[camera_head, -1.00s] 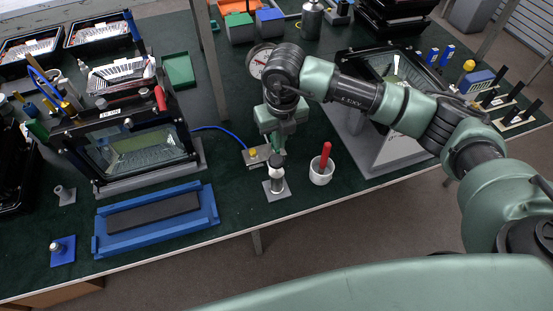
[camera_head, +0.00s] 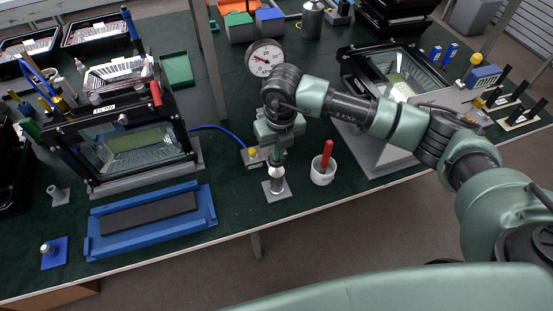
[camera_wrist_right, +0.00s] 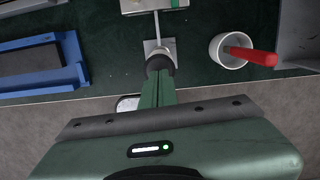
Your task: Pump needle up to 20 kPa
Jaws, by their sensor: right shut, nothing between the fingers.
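The round white pressure gauge (camera_head: 265,57) stands behind my right arm in the head view. Its face is visible, with a dark needle too small to read. The small hand pump (camera_head: 277,185) stands upright on a grey base plate near the table's front edge. My right gripper (camera_head: 277,158) is shut and empty, pointing down directly over the pump's top. In the wrist view, the shut fingers (camera_wrist_right: 159,82) end at the pump's dark round knob (camera_wrist_right: 160,63) and partly hide it. They appear to touch it. My left gripper is not in view.
A white cup (camera_head: 322,175) with a red-handled tool stands right of the pump. A block with a brass fitting (camera_head: 254,156) is behind it, with a blue hose (camera_head: 215,128) to the left housing (camera_head: 135,145). A blue tray (camera_head: 150,222) lies left. Another housing (camera_head: 400,70) stands right.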

